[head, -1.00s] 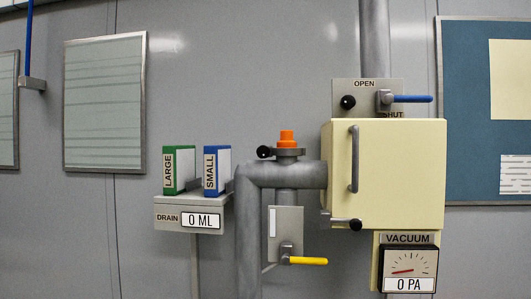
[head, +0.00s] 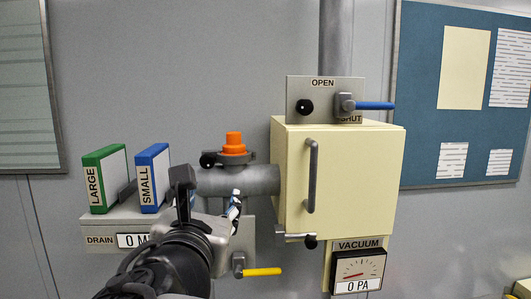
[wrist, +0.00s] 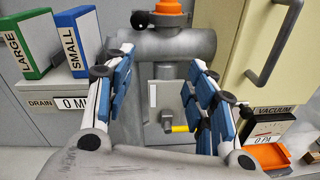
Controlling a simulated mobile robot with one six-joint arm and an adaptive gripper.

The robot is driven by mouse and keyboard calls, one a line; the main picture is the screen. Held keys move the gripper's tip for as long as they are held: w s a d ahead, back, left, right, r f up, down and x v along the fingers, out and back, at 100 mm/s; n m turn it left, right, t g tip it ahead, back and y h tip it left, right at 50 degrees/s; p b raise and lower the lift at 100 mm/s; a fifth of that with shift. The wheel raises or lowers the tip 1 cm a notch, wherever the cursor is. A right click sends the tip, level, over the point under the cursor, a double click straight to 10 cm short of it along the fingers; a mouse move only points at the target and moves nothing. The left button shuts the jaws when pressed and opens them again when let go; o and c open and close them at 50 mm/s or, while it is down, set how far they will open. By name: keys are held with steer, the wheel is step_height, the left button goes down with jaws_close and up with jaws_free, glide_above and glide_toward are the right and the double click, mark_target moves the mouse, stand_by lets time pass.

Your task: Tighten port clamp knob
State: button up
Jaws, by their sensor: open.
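The port clamp (head: 233,157) is a grey ring around the neck below an orange cap (head: 233,140), on top of a grey pipe. Its black round knob (head: 207,160) sticks out on the left; it also shows at the top of the wrist view (wrist: 139,19). My gripper (head: 208,190) is open and empty, in front of and below the pipe. In the wrist view its blue-padded fingers (wrist: 160,62) are spread wide, with the pipe beyond their tips. The knob lies beyond the left fingertip, apart from it. Whether the clamp is tight cannot be told.
Left are the drain shelf (head: 97,232) and green LARGE (head: 106,180) and blue SMALL (head: 150,178) boxes. Right is a cream box (head: 345,180) with a protruding handle (head: 311,175). A yellow lever (head: 262,272) sits below; a blue lever (head: 374,106) sits above.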

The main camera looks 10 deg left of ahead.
mark_target(207, 162)
steer(key=shift+n+y, duration=0.7)
steer(key=shift+n, duration=0.2)
steer(key=a+x, duration=0.1)
steer(key=x, duration=0.4)
steer(key=r+p+x, duration=0.1)
steer(key=x, duration=0.5)
steer(key=a+r+p+x, duration=0.1)
steer(key=x, duration=0.5)
steer(key=shift+s+a+r, duration=0.15)
steer(key=shift+s+a, duration=0.1)
steer(key=shift+a, duration=0.05)
steer(key=c, duration=1.1)
